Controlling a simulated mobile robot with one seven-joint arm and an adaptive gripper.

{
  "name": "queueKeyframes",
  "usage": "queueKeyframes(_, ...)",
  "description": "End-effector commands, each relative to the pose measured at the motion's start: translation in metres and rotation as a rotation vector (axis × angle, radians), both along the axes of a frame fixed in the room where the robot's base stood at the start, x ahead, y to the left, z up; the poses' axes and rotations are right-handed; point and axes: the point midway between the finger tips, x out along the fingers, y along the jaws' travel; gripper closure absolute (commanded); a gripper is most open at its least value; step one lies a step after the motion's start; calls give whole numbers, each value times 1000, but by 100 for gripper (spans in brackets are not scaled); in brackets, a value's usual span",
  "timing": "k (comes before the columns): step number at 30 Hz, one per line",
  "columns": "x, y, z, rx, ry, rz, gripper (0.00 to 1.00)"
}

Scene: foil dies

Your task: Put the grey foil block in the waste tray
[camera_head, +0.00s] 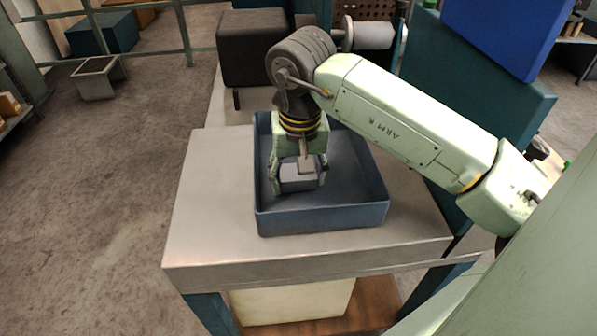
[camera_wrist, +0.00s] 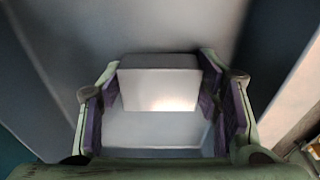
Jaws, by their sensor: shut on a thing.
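The grey foil block (camera_head: 297,184) is between the fingers of my gripper (camera_head: 298,188), which is shut on it. In the wrist view the block (camera_wrist: 158,88) shows a bright, shiny face, with the purple-padded fingers of my gripper (camera_wrist: 163,110) on both sides of it. The blue-grey waste tray (camera_head: 330,218) sits on the bench top. My gripper and the block are inside the tray's outline, toward its left side. I cannot tell whether the block touches the tray floor.
The pale bench top (camera_head: 212,205) is bare left of the tray. A dark box-shaped thing (camera_head: 256,48) stands behind the tray. A blue panel (camera_head: 508,32) rises at the back right. A small grey bin (camera_head: 96,80) stands on the floor at the left.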

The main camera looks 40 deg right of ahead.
Motion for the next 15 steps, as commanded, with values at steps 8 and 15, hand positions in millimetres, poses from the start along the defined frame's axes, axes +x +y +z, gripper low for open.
queueKeyframes(8, 0, 0, -2, -1, 0, -1, 57)
queueKeyframes(15, 0, 0, -2, -1, 0, -1, 32)
